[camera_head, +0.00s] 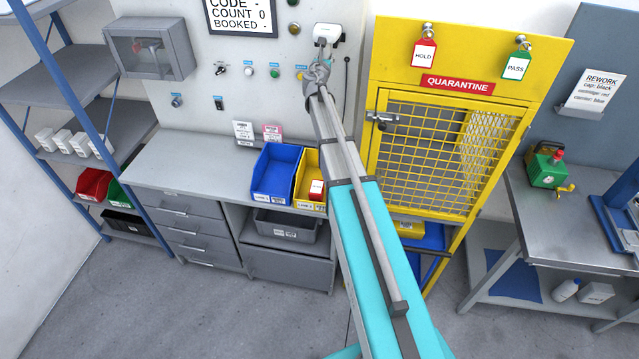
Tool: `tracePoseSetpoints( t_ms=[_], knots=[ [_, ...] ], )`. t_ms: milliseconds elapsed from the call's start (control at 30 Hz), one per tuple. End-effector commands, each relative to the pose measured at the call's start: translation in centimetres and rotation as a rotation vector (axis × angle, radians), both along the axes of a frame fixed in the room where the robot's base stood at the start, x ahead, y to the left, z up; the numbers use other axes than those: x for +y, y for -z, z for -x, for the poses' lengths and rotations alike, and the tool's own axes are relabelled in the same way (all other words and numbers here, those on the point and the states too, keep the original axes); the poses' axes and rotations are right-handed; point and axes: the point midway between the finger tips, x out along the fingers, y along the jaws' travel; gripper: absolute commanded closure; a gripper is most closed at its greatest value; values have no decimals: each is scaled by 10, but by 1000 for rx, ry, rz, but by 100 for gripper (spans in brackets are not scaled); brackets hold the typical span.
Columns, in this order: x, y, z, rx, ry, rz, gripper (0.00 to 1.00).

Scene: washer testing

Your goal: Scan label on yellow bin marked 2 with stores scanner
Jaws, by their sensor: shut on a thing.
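The yellow bin (303,188) stands on the grey counter, next to a blue bin (276,172). A small white label (305,205) is on its front; its text is too small to read surely. My gripper (322,50) is raised in front of the wall panel, well above the bins. It is shut on a white device (327,33), which looks like the scanner. Whether the device touches the panel behind it cannot be told.
A wall display (241,15) reads CODE -, COUNT 0, BOOKED -. A yellow quarantine cage (430,150) with HOLD and PASS tags stands right of the counter. Blue-posted shelves (65,85) stand at left, a rework bench (570,225) at right. The counter's left half (195,165) is clear.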

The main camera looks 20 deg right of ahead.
Motion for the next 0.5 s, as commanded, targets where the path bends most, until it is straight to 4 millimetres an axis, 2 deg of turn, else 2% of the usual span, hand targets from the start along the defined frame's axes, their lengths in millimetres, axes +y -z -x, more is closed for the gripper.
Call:
tracePoseSetpoints(
  t_ms=[500],
  knots=[
    [25,0,38,0,-1,0,100]
  ],
)
